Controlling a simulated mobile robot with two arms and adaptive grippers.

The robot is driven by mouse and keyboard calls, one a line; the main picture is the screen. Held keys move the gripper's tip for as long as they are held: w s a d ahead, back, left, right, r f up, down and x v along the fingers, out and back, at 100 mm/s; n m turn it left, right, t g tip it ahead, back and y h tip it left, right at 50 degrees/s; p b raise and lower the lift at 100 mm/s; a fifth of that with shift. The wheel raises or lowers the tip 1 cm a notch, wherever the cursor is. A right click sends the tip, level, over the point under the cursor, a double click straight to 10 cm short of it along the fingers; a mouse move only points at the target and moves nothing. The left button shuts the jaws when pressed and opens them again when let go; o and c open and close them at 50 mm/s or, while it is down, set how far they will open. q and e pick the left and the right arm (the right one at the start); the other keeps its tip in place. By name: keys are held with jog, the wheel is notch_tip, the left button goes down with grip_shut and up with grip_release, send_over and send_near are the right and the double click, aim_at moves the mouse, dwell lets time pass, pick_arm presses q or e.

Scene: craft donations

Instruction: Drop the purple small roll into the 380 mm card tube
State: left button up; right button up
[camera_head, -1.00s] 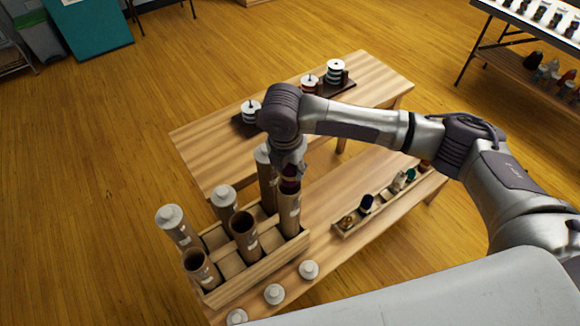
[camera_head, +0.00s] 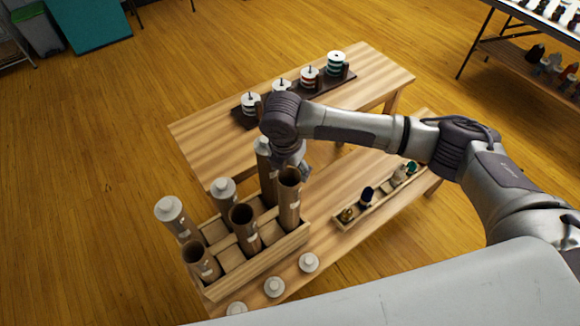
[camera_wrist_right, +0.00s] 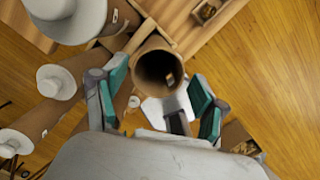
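My right gripper (camera_head: 292,160) is just above the mouth of the tallest open brown card tube (camera_head: 289,205), which stands in the right end of a wooden crate (camera_head: 262,268). In the right wrist view the fingers (camera_wrist_right: 158,86) are spread apart with nothing between them, and the tube's open mouth (camera_wrist_right: 158,68) shows between and beyond them. Two shorter open tubes (camera_head: 243,228) (camera_head: 201,262) stand in the same crate. I cannot read which tube is 380 mm. The purple roll is not visible; the tube's depth is dark. My left gripper is not in view.
Capped tubes (camera_head: 224,199) stand in the crate's rear and left. Loose white caps (camera_head: 309,262) lie along the table's front. A long tray (camera_head: 375,210) with several small items lies to the right. A spool rack (camera_head: 295,98) stands on the back table.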

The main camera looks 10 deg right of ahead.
notch_tip(320, 180, up, 12)
jog(key=s+a, duration=0.1)
jog(key=shift+s, duration=0.2)
dwell(0.3)
jog(key=shift+a+f, duration=0.1)
dwell(0.4)
